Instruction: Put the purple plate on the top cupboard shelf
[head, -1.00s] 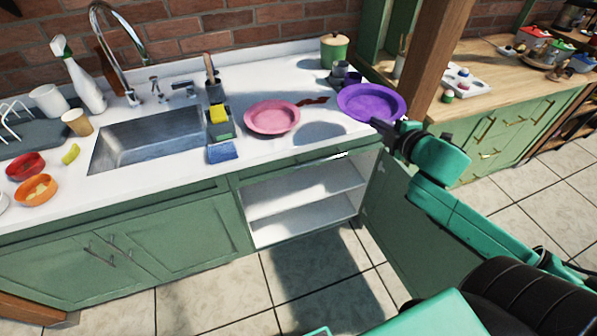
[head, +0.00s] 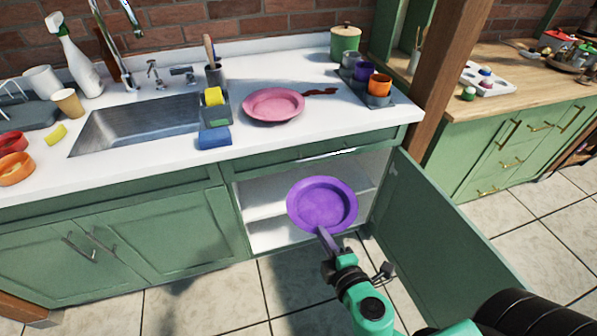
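My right gripper (head: 326,238) is shut on the plate's near rim. The cupboard (head: 262,232) under the counter has white shelves, partly hidden behind the plate. The top shelf (head: 257,201) shows to the left of the plate and looks empty where visible. My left gripper is not in view.
The open green cupboard door (head: 440,225) stands to the right of the opening. Tiled floor lies in front.

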